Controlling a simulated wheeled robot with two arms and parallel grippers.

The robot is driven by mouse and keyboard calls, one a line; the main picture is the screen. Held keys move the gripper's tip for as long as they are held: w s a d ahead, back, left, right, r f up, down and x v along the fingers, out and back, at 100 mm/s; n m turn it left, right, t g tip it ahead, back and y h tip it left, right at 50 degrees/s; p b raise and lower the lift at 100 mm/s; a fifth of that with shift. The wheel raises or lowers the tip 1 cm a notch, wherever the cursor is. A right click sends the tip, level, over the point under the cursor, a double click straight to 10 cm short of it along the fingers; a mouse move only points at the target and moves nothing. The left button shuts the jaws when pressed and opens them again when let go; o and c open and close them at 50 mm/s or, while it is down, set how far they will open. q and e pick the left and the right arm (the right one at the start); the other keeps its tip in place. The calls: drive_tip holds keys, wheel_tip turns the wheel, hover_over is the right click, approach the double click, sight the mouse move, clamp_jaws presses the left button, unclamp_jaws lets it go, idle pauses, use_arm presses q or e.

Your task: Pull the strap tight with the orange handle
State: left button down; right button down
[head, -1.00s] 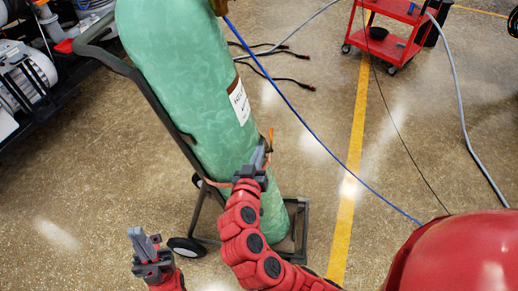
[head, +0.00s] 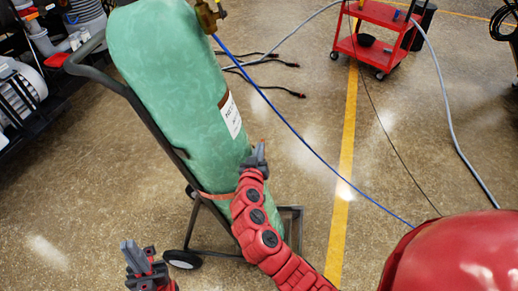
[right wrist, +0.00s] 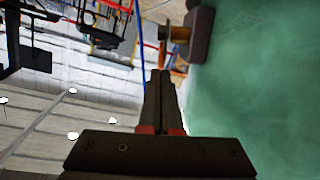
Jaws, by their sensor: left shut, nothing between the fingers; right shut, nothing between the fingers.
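The green gas cylinder (head: 165,90) stands tilted in the head view on a dark hand truck. An orange strap (head: 214,196) runs across its lower part. My right gripper (head: 258,153) is shut and empty, in front of the cylinder's right edge, above the strap's level. The orange handle cannot be made out in the head view. In the right wrist view, the shut fingers (right wrist: 161,75) lie beside the green surface (right wrist: 255,80). A grey-brown block with an orange-brown stub (right wrist: 180,34) shows beyond them; I cannot tell whether it is the handle. My left gripper (head: 132,250) is shut and empty at lower left.
The hand truck (head: 98,70) frames the cylinder, with a wheel (head: 183,259) at its base. A blue hose (head: 300,135) runs from the cylinder's valve (head: 207,16) across the floor. A red cart (head: 375,52) stands at the back right. Floor around the yellow line is mostly open.

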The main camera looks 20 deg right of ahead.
drive_tip(key=shift+w+g+p, duration=0.15)
drive_tip(key=shift+g+p, duration=0.15)
drive_tip(key=shift+p, duration=0.2)
